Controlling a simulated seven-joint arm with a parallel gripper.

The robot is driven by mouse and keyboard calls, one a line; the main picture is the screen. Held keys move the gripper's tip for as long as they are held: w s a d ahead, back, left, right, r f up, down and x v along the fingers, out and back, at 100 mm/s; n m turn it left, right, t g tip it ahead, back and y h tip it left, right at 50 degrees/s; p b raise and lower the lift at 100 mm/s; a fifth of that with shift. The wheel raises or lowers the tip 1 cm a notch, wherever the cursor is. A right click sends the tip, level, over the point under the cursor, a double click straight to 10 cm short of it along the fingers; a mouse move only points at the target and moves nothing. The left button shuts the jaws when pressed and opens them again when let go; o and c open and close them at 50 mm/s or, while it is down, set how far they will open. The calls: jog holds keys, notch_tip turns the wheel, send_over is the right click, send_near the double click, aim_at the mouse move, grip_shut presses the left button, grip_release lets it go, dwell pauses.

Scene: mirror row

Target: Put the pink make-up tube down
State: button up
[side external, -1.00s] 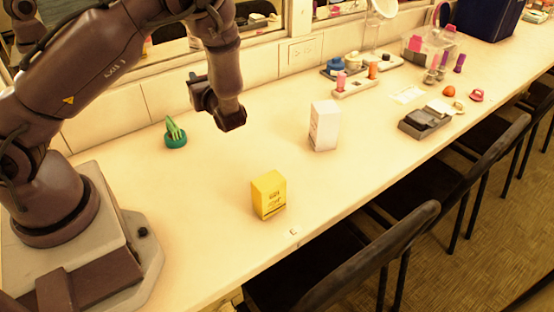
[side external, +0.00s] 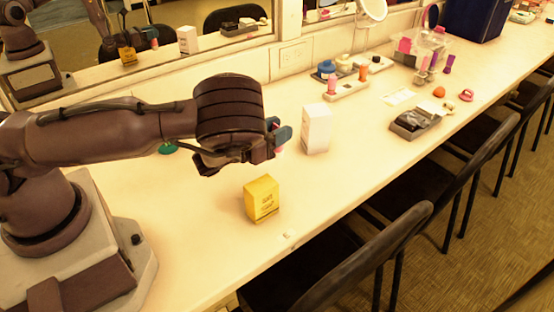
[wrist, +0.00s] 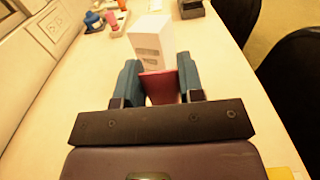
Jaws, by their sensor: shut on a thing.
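My gripper (wrist: 159,78) has its teal fingers closed on the pink make-up tube (wrist: 160,87), which looks dark pink between them in the wrist view. In the side external view my gripper (side external: 279,138) is beside the white box (side external: 316,129), to its left, and only a small bit of the tube (side external: 279,150) shows under the fingers. The rest of the tube is hidden by the gripper. It appears held above the counter, though its height is hard to tell.
The yellow box (side external: 262,199) stands in front of my gripper. The white box stands close ahead. A tray with another pink item (side external: 332,86) and a grey tray (side external: 407,130) lie further right. Counter between the boxes is bare.

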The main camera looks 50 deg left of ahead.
jog(key=shift+f, duration=2.7)
jog(key=shift+f, duration=0.2)
jog(key=o, duration=0.9)
